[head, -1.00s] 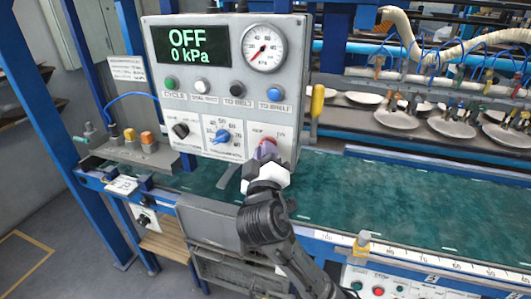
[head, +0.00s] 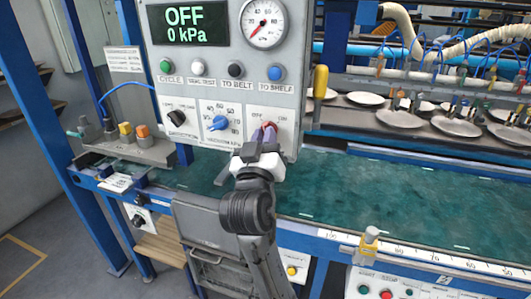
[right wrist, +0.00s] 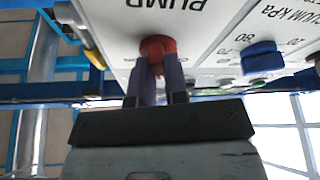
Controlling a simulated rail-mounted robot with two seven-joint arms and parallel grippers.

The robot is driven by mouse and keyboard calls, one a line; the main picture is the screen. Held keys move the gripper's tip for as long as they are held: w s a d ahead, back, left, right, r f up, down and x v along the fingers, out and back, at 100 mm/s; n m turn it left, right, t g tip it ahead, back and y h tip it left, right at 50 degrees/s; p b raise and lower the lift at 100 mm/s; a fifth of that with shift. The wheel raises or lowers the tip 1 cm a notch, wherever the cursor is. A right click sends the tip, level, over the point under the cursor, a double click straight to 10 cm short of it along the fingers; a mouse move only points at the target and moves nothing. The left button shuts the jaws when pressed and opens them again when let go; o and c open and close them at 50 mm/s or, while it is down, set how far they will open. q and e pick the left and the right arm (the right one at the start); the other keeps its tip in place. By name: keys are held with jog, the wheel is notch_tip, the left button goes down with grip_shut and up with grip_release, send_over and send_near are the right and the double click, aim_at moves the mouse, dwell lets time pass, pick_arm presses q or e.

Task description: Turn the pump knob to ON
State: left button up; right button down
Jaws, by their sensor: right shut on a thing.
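The pump knob is the red knob (head: 270,126) at the lower right of the grey control panel (head: 200,92). It shows large in the right wrist view (right wrist: 158,47), beside the word PUMP. The display (head: 187,25) reads OFF and 0 kPa. My right gripper (head: 263,134) reaches the panel from below, and its purple fingers are shut on the red knob. In the right wrist view the fingers (right wrist: 159,68) lie on either side of the knob and partly hide it. The knob's exact pointing direction is hard to tell. My left gripper is not in view.
A blue knob (head: 218,122) and a black knob (head: 177,117) sit left of the red one. Several push buttons and a pressure gauge (head: 263,23) are above. A yellow-handled lever (head: 320,80) stands by the panel's right edge. A green belt (head: 380,200) runs below.

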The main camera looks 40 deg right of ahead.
jog(key=m+g+h+b, duration=0.1)
jog(key=m+g+b, duration=0.1)
jog(key=m, duration=0.4)
jog(key=m+g+h+b, duration=0.1)
jog(key=m+g+b, duration=0.2)
jog(key=m+b, duration=0.2)
jog(key=m+g+h+b, duration=0.1)
jog(key=m+g+b, duration=0.2)
jog(key=m, duration=0.3)
jog(key=shift+w+a+r+m+b, duration=0.1)
jog(key=shift+w+a+m+b, duration=0.05)
jog(key=shift+m+b, duration=0.2)
jog(key=c, duration=1.1)
grip_release()
jog(key=shift+c, duration=0.2)
